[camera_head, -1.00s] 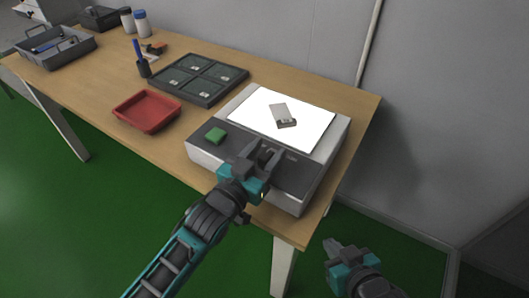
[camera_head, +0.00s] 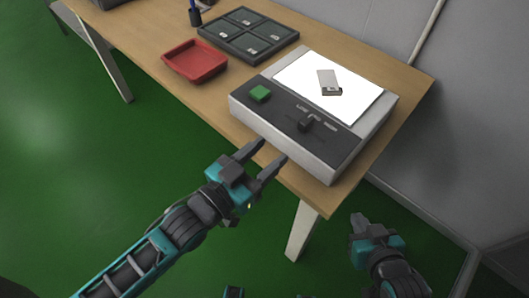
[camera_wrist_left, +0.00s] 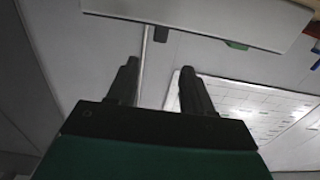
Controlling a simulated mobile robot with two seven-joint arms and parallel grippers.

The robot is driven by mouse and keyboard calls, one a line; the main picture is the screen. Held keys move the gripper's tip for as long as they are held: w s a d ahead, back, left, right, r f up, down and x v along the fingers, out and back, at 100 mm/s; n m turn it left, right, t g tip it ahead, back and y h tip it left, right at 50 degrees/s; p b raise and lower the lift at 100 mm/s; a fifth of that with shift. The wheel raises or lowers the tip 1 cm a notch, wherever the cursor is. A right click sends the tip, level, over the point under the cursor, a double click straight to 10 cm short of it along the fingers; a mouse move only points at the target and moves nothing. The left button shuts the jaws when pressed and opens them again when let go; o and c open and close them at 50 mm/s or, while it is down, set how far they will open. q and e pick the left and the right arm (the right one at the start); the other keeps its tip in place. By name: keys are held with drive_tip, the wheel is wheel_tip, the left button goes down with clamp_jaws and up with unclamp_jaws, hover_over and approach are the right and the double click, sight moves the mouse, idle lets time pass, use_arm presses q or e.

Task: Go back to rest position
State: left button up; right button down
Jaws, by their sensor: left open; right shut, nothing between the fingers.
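My left gripper (camera_head: 264,160) is open and empty, in front of the table's front edge and near the front of the grey and white testing device. Its two fingers also show apart in the left wrist view (camera_wrist_left: 157,90). My right gripper (camera_head: 358,222) is shut with nothing in it, low at the right, beyond the table's near corner and above the green floor.
The testing device (camera_head: 345,157) stands on the wooden table (camera_head: 400,135) with a green button (camera_head: 260,93), a black slider knob (camera_head: 306,124) and a grey-topped item (camera_head: 328,80) on its white panel. A red tray (camera_head: 196,62) and dark compartment tray (camera_head: 262,59) stand behind.

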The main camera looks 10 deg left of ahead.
idle(0.4)
use_arm(q)
drive_tip(key=s+a+f+n+g+y+p, duration=0.2)
drive_tip(key=s+a+f+y, duration=0.4)
drive_tip(key=a+f, duration=0.6)
drive_tip(key=a+n+g+y, duration=0.1)
drive_tip(key=n+y, duration=0.1)
drive_tip(key=shift+a+n+g+y, duration=0.3)
drive_tip(key=shift+g, duration=0.1)
idle(1.7)
